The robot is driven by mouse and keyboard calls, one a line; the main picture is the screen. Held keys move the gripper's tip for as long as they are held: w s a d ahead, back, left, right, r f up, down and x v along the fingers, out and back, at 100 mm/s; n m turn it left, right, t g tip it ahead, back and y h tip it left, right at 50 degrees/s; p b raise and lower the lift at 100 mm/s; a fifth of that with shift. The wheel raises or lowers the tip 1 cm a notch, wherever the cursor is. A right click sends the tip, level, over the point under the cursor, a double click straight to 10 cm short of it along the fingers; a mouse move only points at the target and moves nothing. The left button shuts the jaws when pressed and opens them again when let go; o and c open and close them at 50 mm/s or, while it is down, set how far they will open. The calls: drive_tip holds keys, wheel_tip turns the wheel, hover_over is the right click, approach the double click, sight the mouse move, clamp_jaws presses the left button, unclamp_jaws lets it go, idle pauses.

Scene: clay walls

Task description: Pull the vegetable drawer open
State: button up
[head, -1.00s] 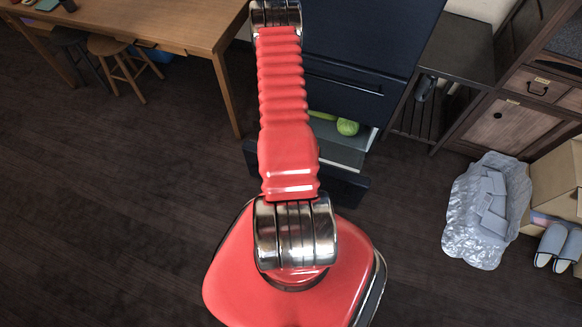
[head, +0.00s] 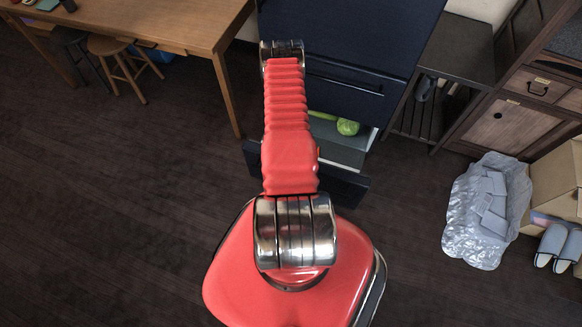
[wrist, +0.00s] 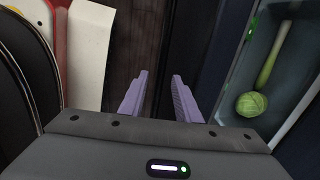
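The vegetable drawer (head: 342,155) stands pulled out from the bottom of the dark blue fridge (head: 345,35) in the head view. A round green cabbage (head: 347,127) and a long green vegetable (head: 321,115) lie inside; both also show in the wrist view, the cabbage (wrist: 251,104) below the long one (wrist: 268,62). The drawer's dark front panel (head: 347,184) is partly behind my arm. My gripper (wrist: 159,78) has two purple fingers, apart and empty, just left of the drawer in the wrist view. My arm hides the gripper in the head view.
A wooden table (head: 185,25) and stools (head: 112,55) are at upper left. A dark rack (head: 455,60) and wooden cabinet (head: 515,120) are at right. A crumpled silvery bag (head: 487,210), cardboard box (head: 555,180) and slippers (head: 557,245) lie at lower right. The left floor is clear.

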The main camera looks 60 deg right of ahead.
drive_tip(key=shift+d+f, duration=0.15)
drive_tip(key=shift+f, duration=0.6)
drive_tip(key=shift+c, duration=0.6)
clamp_jaws()
